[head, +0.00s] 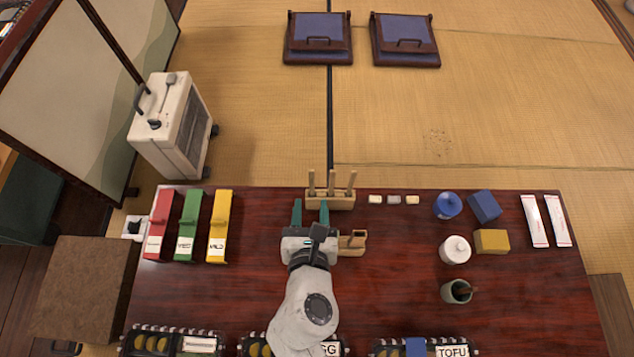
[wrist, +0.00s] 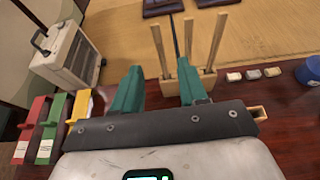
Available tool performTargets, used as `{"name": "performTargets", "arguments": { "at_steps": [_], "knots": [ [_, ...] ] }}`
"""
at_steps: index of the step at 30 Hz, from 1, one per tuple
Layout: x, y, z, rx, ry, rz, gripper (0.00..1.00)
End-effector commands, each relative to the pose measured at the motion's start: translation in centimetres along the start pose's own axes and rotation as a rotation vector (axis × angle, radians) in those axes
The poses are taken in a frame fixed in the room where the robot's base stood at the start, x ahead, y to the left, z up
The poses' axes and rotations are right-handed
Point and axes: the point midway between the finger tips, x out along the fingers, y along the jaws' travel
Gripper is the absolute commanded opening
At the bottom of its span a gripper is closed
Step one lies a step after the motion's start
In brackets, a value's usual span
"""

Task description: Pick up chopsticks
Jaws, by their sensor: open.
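Several slim wooden sticks, which look like chopsticks, stand upright in a pale wooden holder (head: 330,201) at the table's far edge. The left stick (wrist: 159,48) shows between my fingers in the wrist view, and the right stick (wrist: 217,42) leans outward. My gripper (head: 310,203) has green fingers, open and apart, pointing at the holder's left part. In the wrist view my gripper (wrist: 159,72) has nothing visibly held, and its right finger hides part of the holder. Two white paper sleeves (head: 533,221) with red marks lie at the right; their contents are hidden.
A small wooden box (head: 353,243) sits close right of my gripper. Red, green and yellow boxes (head: 218,225) stand left. Small blocks (head: 394,199), a blue jar (head: 447,206), a white pot (head: 454,250) and a grey cup (head: 455,292) stand right. Food trays line the near edge.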

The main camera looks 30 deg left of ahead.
Motion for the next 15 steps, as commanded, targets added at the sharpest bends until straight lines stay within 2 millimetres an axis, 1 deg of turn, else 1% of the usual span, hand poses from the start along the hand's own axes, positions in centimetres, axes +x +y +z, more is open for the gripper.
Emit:
{"name": "performTargets", "arguments": {
  "at_steps": [1, 6, 13, 15],
  "knots": [
    [1.0, -0.1, -0.2, 0.0, -0.002, -0.002, 0.43],
    [3.5, -0.1, -0.2, 0.003, -0.001, -0.004, 0.43],
    [5.2, -0.1, -0.2, 0.005, 0.001, -0.004, 0.43],
    [6.0, -0.1, -0.3, 0.005, -0.001, -0.004, 0.43]
  ]
}}
